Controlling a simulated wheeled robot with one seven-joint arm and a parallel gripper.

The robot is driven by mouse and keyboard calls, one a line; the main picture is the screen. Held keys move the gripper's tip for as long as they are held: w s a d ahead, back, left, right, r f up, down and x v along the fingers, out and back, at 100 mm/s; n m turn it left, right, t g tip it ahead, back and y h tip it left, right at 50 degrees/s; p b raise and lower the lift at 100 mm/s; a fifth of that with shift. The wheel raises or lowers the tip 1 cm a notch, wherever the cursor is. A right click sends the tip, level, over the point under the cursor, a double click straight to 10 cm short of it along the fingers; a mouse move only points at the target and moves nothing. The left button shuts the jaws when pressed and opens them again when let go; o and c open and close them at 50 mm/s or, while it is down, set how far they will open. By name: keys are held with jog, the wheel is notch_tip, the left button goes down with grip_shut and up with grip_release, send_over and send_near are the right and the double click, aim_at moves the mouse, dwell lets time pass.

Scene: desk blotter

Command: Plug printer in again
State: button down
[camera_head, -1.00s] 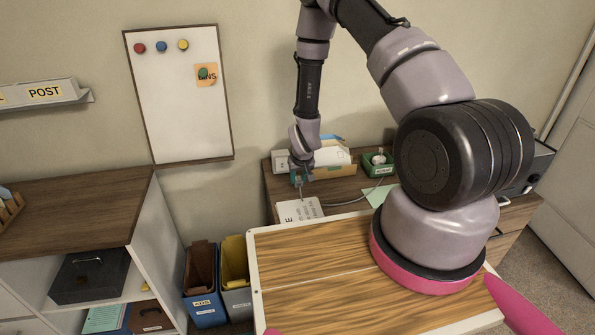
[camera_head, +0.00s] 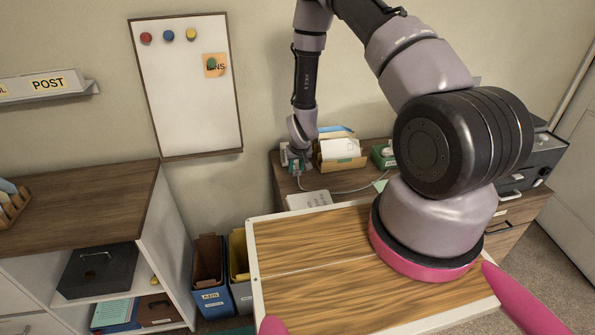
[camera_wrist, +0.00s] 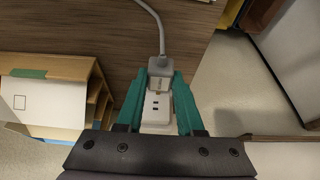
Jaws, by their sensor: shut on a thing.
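My gripper (camera_wrist: 161,78) has teal fingers and is shut on a light grey plug (camera_wrist: 159,68). A grey cable (camera_wrist: 152,18) runs from the plug. A white socket block (camera_wrist: 157,108) with dark slots shows between the fingers, directly beside the plug; I cannot tell whether the plug's pins are in it. In the head view my gripper (camera_head: 296,167) is low over the brown desk, against the white socket block (camera_head: 284,155) at the wall. The cable (camera_head: 345,191) trails right across the desk. The dark printer (camera_head: 536,158) is at the right, partly hidden by my arm.
A card organizer (camera_head: 342,152) and a green box (camera_head: 383,157) stand right of my gripper. A white sign (camera_head: 308,200) is in front. Blue (camera_head: 212,302) and yellow (camera_head: 240,260) bins stand left of the desk, beside an open shelf.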

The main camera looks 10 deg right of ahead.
aim_at(296, 165)
jog(key=shift+w, duration=1.65)
jog(key=shift+w, duration=1.45)
jog(key=shift+c, duration=2.3)
grip_release()
jog(key=v, duration=1)
jog(key=shift+s+r, duration=0.2)
jog(key=shift+r, duration=0.15)
